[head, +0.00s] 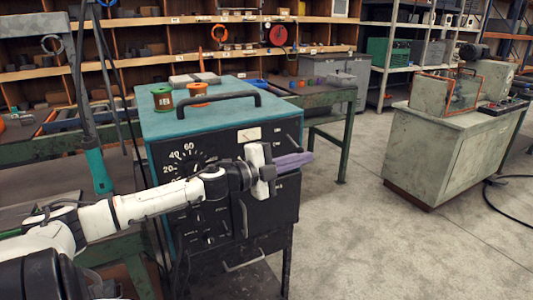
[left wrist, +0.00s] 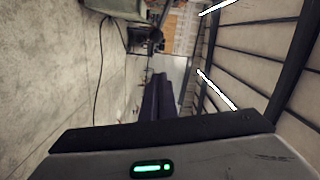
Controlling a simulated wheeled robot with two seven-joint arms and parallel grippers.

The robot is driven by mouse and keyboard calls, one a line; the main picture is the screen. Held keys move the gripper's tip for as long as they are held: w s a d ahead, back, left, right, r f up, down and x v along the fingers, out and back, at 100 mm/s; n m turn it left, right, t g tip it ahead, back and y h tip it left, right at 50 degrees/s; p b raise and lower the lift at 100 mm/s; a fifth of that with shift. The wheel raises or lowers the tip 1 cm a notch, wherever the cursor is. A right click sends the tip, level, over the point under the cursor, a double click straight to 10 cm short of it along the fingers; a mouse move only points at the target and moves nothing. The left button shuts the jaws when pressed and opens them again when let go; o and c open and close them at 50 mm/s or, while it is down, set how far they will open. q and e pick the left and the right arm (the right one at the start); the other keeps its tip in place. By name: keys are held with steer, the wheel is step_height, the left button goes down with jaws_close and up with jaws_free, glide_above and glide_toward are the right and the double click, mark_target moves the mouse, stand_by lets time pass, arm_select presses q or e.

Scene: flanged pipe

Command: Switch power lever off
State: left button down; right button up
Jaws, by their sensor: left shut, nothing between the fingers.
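A power unit with a teal top (head: 215,100) and a black front panel stands left of centre in the head view. Its panel carries a numbered dial (head: 187,163), a small white meter (head: 249,135) and several knobs. My left gripper (head: 308,158) is in front of the panel's upper right part, with its purple fingers pointing right. The fingers also show in the left wrist view (left wrist: 158,98), shut with nothing between them. I cannot make out a power lever; my gripper and forearm cover part of the panel. My right gripper is in neither view.
Two spools, one green (head: 162,97) and one orange (head: 197,94), stand on the unit behind its black top handle (head: 218,101). A green-framed table (head: 318,97) stands behind. A grey cabinet (head: 450,150) stands at right, with open floor (head: 370,240) between.

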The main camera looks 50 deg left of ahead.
arm_select(q)
steer(key=s+a+p, duration=0.1)
steer(key=s+a, duration=0.1)
steer(key=s, duration=0.7)
steer(key=shift+s, duration=0.3)
steer(key=shift+f, duration=0.1)
steer(key=s+d+f+n+g+y, duration=0.1)
steer(key=s+d+f+n, duration=0.15)
steer(key=f, duration=0.55)
steer(key=s+d+f+n+g+y, duration=0.1)
steer(key=s+f+n+g+y, duration=0.2)
steer(key=f, duration=0.5)
steer(key=s+d+f+n, duration=0.2)
steer(key=s+f+n, duration=0.15)
steer(key=f, duration=0.45)
steer(key=s+d+f+n+g+h, duration=0.1)
steer(key=s+d+f+n, duration=0.1)
steer(key=d, duration=0.6)
steer(key=s+d+f+n+g+h, duration=0.1)
steer(key=s+d+f+n+g, duration=0.1)
steer(key=s+d+f, duration=0.2)
steer(key=s+d+f+n+g+h, duration=0.1)
steer(key=s+d+f, duration=0.3)
steer(key=d+f, duration=0.4)
steer(key=d+g, duration=0.1)
steer(key=d, duration=0.5)
steer(key=shift+d+n, duration=0.15)
steer(key=shift+n, duration=0.25)
steer(key=shift+s, duration=0.15)
